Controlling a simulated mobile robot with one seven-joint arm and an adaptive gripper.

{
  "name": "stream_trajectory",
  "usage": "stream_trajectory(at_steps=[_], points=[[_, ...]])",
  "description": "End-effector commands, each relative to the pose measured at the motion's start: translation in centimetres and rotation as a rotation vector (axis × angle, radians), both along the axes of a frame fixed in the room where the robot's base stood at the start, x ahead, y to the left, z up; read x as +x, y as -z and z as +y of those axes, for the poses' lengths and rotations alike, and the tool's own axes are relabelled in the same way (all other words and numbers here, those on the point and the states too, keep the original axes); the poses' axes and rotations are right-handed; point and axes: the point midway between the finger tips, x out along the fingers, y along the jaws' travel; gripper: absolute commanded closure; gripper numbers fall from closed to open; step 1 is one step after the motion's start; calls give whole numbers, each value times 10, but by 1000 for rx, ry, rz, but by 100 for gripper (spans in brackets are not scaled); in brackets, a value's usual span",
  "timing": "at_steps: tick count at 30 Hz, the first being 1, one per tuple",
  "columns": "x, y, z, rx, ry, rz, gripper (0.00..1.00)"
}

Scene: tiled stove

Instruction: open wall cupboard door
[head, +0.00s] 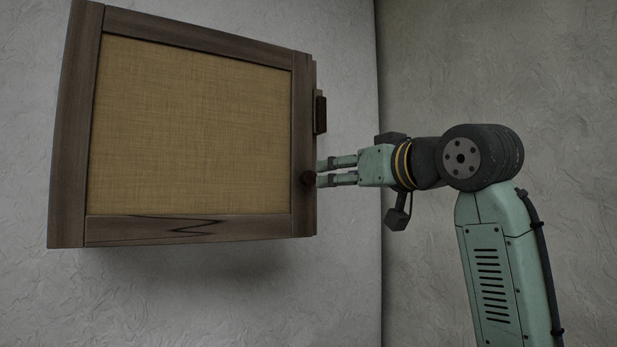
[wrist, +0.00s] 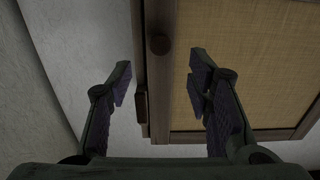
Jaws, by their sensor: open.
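The wall cupboard (head: 75,150) hangs on the pale wall, with a dark wood frame and a woven tan door panel (head: 190,130). Its door looks shut. A small round dark knob (head: 308,178) sits at the door's lower right edge; the wrist view shows it too (wrist: 160,44). My gripper (head: 320,172) is open at the cupboard's right side, its fingertips close by the knob. In the wrist view my fingers (wrist: 160,66) stand apart to either side of the knob, with the knob just beyond the tips. I cannot tell whether they touch it.
A dark brown block (head: 320,114) sticks out from the cupboard's right side above my gripper; the wrist view shows it between my fingers (wrist: 141,105). A room corner (head: 378,120) lies to the right. Free air lies below the cupboard.

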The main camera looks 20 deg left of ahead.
Motion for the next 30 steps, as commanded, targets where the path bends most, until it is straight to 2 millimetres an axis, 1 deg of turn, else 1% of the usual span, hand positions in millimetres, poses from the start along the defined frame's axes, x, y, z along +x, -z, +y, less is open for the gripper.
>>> stream_trajectory(at_steps=[9, 15, 21, 28, 29, 30], points=[[41, -3, 43, 1, -2, 2, 54], [62, -1, 64, 1, -2, 1, 54], [71, 0, 72, 1, 0, -1, 54], [71, 1, 72, 1, 0, -1, 54], [71, 1, 72, 1, 0, -1, 54], [71, 1, 72, 1, 0, -1, 57]])
